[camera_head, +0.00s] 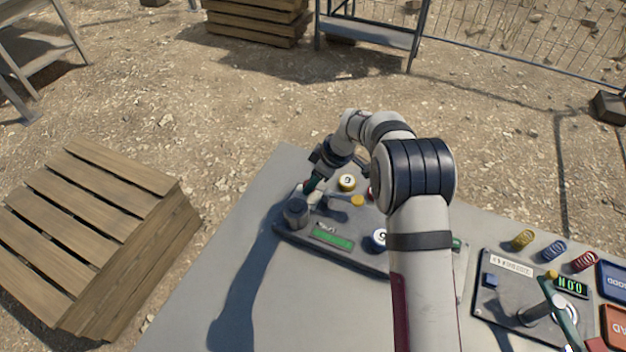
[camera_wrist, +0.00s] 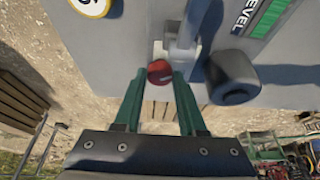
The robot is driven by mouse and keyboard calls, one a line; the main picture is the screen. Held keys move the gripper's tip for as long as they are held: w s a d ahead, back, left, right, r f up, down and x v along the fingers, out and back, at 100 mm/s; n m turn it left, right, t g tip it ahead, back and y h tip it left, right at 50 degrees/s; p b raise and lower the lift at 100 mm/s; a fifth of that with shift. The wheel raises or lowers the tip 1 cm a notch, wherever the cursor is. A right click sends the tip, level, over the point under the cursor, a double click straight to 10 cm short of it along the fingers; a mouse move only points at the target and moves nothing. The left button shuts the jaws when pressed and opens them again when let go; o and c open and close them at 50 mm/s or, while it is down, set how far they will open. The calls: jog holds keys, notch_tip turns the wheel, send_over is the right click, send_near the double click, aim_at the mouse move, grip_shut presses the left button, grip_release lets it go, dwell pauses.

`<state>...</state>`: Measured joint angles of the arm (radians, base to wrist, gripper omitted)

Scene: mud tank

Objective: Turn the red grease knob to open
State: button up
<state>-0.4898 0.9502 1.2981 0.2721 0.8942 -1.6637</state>
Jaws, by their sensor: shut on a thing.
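The red grease knob (camera_wrist: 159,72) shows in the wrist view at the tips of my gripper's green fingers. My gripper (camera_wrist: 159,80) is shut on it, one finger on each side. A grey lever-like part (camera_wrist: 184,45) stands just beside the knob. In the head view, my gripper (camera_head: 311,183) is at the left end of the control panel (camera_head: 300,237). The red knob cannot be made out clearly there.
A dark round knob (camera_wrist: 232,78) stands close right of my gripper, also in the head view (camera_head: 296,212). A green level display (camera_head: 332,237) and a yellow knob (camera_head: 358,200) are nearby. A second panel (camera_head: 488,300) with springs (camera_head: 553,250) behind it lies right. The table's left part is clear.

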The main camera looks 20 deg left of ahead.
jog(key=shift+m, duration=0.3)
grip_shut()
jog(key=m, duration=0.1)
jog(key=m+t, duration=0.1)
jog(key=m, duration=0.1)
jog(key=m+t, duration=0.1)
jog(key=m, duration=0.1)
jog(key=shift+s+h, duration=0.3)
jog(key=m+t, duration=0.1)
jog(key=m, duration=0.2)
jog(key=m+h, duration=0.1)
jog(key=m, duration=0.2)
jog(key=shift+s+a+t+h, duration=0.15)
jog(key=shift+t+h, duration=0.15)
jog(key=shift+t, duration=0.1)
jog(key=shift+m, duration=0.3)
jog(key=o, duration=1.1)
grip_release()
jog(key=shift+c, duration=0.2)
jog(key=v, duration=1.5)
jog(key=shift+s+r, duration=0.2)
jog(key=shift+r, duration=0.15)
